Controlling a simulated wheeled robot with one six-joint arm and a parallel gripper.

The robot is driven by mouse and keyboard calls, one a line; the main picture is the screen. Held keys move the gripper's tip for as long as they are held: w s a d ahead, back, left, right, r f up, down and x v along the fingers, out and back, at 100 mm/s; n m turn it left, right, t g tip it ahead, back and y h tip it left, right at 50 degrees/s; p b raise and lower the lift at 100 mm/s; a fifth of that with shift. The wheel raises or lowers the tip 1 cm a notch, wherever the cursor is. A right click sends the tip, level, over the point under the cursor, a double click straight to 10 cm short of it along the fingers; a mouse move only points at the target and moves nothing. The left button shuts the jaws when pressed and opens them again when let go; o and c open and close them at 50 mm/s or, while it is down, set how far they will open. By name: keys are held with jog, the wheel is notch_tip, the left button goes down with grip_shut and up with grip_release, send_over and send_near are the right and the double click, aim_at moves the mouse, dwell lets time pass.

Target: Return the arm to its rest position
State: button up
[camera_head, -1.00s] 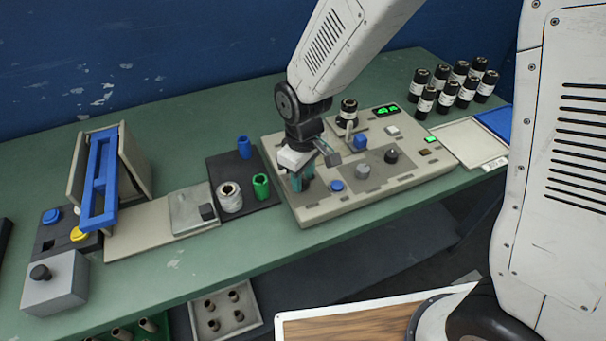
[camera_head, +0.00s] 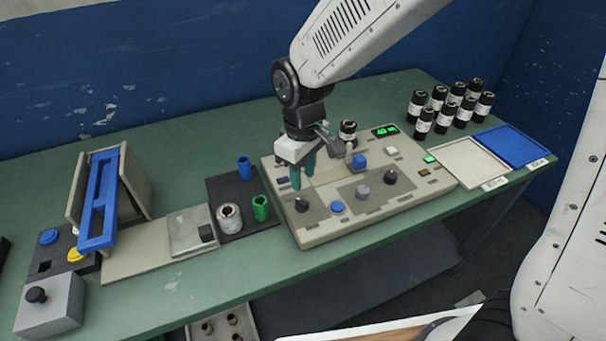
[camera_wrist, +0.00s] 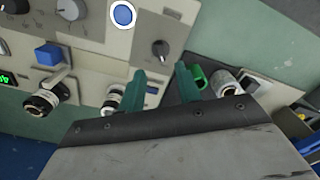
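My gripper (camera_head: 302,178) hangs over the left part of the beige control panel (camera_head: 400,200), pointing down, with its teal fingers above the panel top. In the wrist view the two teal fingers (camera_wrist: 160,88) stand apart with nothing between them. The panel carries a black knob (camera_head: 301,204) just below the fingers, a blue button (camera_head: 337,207), more knobs and green displays (camera_head: 384,131). My arm reaches in from the upper right.
On the dark mat (camera_head: 232,180) stand a blue cup (camera_head: 244,167), a green cup (camera_head: 260,207) and a whitish roll (camera_head: 229,217). Several black-capped bottles (camera_head: 424,121) stand at the back right, near a white tray (camera_head: 468,165) and a blue tray (camera_head: 512,145). A blue-framed stand (camera_head: 96,200) is at left.

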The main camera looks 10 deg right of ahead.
jog(key=shift+s+d, duration=0.15)
jog(key=shift+s, duration=0.15)
jog(key=s+d+r+m, duration=0.4)
jog(key=s+d+r, duration=0.3)
jog(key=s+d, duration=0.2)
jog(key=s+d+r+m+t, duration=0.1)
jog(key=s+d+r+m, duration=0.4)
jog(key=s+d, duration=0.5)
notch_tip(320, 180, up, 3)
jog(key=shift+d+f, duration=0.2)
jog(key=shift+d, duration=0.35)
